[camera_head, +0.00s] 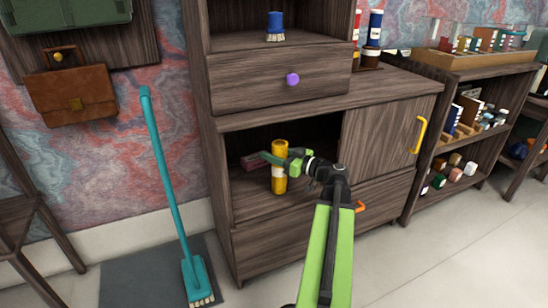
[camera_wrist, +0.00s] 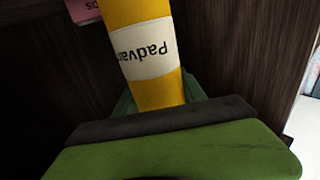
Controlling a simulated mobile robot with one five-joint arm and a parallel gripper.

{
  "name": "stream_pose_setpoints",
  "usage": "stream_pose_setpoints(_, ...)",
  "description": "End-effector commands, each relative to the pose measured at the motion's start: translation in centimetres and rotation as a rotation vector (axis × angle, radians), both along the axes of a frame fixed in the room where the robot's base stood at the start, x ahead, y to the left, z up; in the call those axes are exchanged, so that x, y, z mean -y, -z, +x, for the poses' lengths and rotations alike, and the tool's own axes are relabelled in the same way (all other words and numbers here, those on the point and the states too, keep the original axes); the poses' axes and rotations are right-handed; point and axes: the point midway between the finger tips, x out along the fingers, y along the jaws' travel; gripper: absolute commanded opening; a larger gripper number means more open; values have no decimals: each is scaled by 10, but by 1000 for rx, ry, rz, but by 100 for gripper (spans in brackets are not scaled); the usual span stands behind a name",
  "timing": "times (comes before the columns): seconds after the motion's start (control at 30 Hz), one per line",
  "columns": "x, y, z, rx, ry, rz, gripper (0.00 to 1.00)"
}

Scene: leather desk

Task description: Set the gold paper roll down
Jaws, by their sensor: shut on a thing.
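The gold paper roll (camera_head: 279,158) stands upright inside the open compartment of the wooden cabinet in the head view. It has a white label band, which reads "Padvar" in part in the wrist view (camera_wrist: 148,50). My gripper (camera_head: 277,158) is shut around the roll at about mid-height. In the wrist view the roll rises from between the jaws, and the green gripper body hides its lower part there. The roll's bottom end is close to the compartment floor (camera_head: 245,207); I cannot tell whether it touches.
A pink item (camera_head: 254,160) lies behind the roll in the compartment. A sliding door with a yellow handle (camera_head: 419,134) covers the right side. A drawer with a purple knob (camera_head: 293,79) is above. A teal broom (camera_head: 168,190) leans at the left.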

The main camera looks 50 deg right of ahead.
Motion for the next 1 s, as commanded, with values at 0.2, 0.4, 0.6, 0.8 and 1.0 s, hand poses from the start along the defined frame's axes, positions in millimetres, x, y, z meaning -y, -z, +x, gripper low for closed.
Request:
stream_pose_setpoints(0.2,0,3,0,0,1,0,53)
stream_pose_setpoints(0.4,1,2,0,0,1,0,70)
stream_pose_setpoints(0.6,1,2,-1,0,1,0,70)
stream_pose_setpoints(0.8,4,-1,-21,0,4,0,70)
stream_pose_setpoints(1.0,14,-1,-72,0,6,0,70)
